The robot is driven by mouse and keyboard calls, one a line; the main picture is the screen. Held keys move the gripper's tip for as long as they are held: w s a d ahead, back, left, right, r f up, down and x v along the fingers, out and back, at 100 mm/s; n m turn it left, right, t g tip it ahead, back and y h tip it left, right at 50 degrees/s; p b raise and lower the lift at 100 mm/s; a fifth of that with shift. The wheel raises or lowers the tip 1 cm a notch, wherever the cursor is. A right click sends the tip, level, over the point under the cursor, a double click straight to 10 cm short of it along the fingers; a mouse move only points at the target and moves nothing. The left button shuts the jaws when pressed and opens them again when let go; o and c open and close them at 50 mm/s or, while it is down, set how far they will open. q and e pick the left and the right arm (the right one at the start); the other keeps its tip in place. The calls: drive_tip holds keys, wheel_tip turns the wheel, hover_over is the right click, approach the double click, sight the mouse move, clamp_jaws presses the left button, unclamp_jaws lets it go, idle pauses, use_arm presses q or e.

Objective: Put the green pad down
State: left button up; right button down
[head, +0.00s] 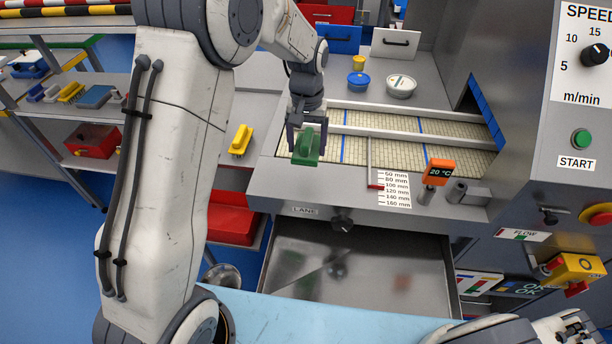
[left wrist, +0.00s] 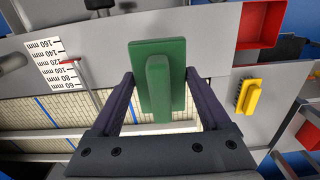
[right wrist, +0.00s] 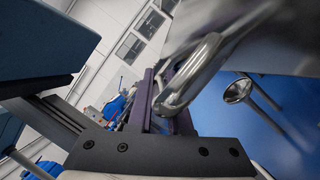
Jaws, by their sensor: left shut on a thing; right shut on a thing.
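The green pad (head: 306,148) is a flat block with a raised grip. My left gripper (head: 308,132) is shut on it and holds it over the front left of the conveyor, by the steel front ledge. In the left wrist view the green pad (left wrist: 158,75) sits between the two dark fingers (left wrist: 158,85). I cannot tell whether its underside touches anything. In the right wrist view my right gripper (right wrist: 165,105) is shut on a curved shiny metal handle (right wrist: 195,75). The right fingers are not clear in the head view.
A yellow pad (head: 241,140) lies left of the conveyor (head: 400,155). An orange 20 °C gauge (head: 438,172) and a millimetre scale (head: 394,188) stand on the right. An open steel drawer (head: 357,270) lies below the ledge. Blue and white tubs stand behind.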

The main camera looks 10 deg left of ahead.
sight(306, 178)
use_arm(q)
wheel_tip(306, 178, down, 10)
drive_tip(key=shift+w+a+r, duration=0.15)
idle(0.3)
drive_tip(key=o, duration=1.2)
drive_tip(key=shift+c, duration=0.2)
